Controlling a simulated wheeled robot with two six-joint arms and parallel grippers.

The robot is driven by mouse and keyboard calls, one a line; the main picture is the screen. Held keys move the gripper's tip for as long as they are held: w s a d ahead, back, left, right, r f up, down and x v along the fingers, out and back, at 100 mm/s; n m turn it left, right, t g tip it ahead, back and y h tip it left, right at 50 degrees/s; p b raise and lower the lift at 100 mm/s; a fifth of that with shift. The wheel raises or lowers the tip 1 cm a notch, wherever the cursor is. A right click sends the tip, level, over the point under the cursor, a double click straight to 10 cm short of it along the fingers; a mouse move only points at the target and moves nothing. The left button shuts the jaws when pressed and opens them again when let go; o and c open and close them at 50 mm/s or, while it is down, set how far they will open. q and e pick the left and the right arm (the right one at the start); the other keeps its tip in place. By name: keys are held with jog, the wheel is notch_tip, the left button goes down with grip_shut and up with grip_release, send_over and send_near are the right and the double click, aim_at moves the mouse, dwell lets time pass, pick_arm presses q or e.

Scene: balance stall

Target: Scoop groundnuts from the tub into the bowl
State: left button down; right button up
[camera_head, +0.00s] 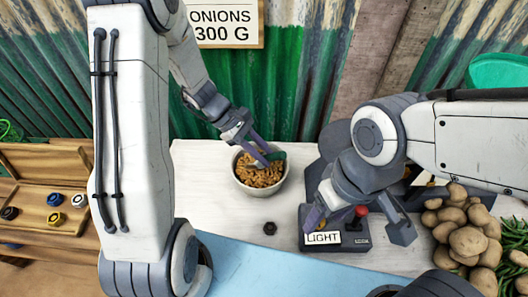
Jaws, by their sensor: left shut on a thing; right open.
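A pale round tub (244,188) holds brown groundnuts (259,176) and stands on the whitish table, left of the balance. My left gripper (262,154) reaches down over the tub's back rim. It is shut on a dark green scoop (276,157), whose visible part is at the groundnuts; whether it carries any cannot be told.
The dark balance base (307,242) has a LIGHT sign and a red knob (361,211). A small dark weight (270,228) lies on the table (208,190). Potatoes (467,241) and green beans (513,240) crowd the right. A wooden weight box (38,197) stands left. An onions sign (225,24) hangs behind.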

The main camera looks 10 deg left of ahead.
aim_at(265, 156)
pick_arm(q)
jog(key=shift+r, duration=0.15)
notch_tip(265, 156, up, 11)
jog(key=p, duration=1)
notch_tip(265, 156, up, 2)
jog(key=t+y+p, duration=0.1)
jog(key=y+p, duration=0.3)
jog(key=p, duration=0.1)
jog(key=m+t+y+p, duration=0.1)
jog(key=t+y+p, duration=0.1)
jog(key=y+p, duration=0.2)
jog(key=shift+p, duration=0.4)
dwell(0.7)
